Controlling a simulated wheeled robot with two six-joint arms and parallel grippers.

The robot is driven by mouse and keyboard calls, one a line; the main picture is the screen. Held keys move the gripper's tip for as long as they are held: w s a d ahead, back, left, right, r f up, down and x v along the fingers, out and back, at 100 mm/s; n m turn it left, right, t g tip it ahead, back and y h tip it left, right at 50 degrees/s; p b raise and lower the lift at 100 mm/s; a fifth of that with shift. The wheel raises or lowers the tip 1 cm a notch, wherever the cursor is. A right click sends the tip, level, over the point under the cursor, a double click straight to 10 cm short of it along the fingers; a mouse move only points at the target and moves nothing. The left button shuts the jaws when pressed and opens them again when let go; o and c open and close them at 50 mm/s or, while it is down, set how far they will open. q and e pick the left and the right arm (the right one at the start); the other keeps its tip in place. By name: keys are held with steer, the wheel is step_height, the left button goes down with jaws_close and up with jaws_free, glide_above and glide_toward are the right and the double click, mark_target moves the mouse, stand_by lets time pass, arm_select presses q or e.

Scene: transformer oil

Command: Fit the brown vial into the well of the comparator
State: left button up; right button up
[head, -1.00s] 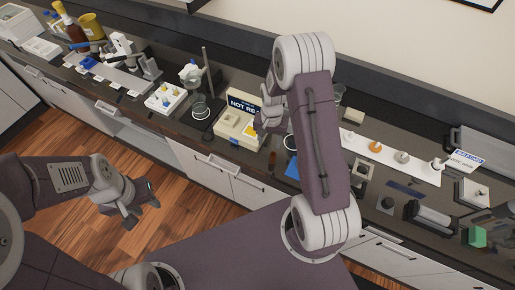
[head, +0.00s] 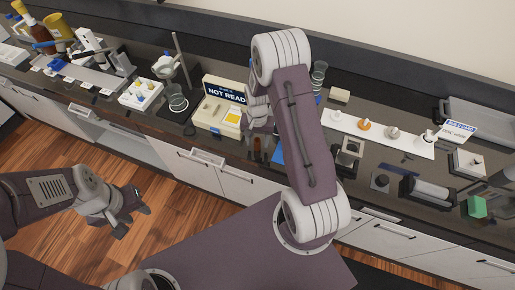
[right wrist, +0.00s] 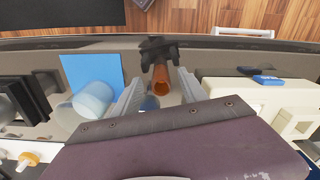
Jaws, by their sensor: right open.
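The brown vial (head: 257,150) stands at the front of the bench, right of the comparator (head: 212,124). The fingers are apart, with gaps visible on both sides of the vial. A dark holder-like piece (right wrist: 158,48) is beside it. The cream comparator (right wrist: 255,98) lies to the right in that view. My right gripper (head: 258,122) hangs by the comparator's right side. My left gripper (head: 132,212) is open and empty over the floor.
A blue mat (right wrist: 90,72) and a clear glass vessel (right wrist: 92,98) are close beside the left finger. A beaker (head: 177,103) is to the left. A white strip with knobs (head: 380,133) is to the right.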

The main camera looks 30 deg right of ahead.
mark_target(257, 140)
steer(key=shift+w+a, duration=0.15)
jaws_close()
steer(key=shift+r+p, duration=0.5)
step_height(257, 140, up, 3)
steer(key=p, duration=0.2)
steer(key=shift+r+p, duration=0.15)
steer(key=shift+p, duration=0.25)
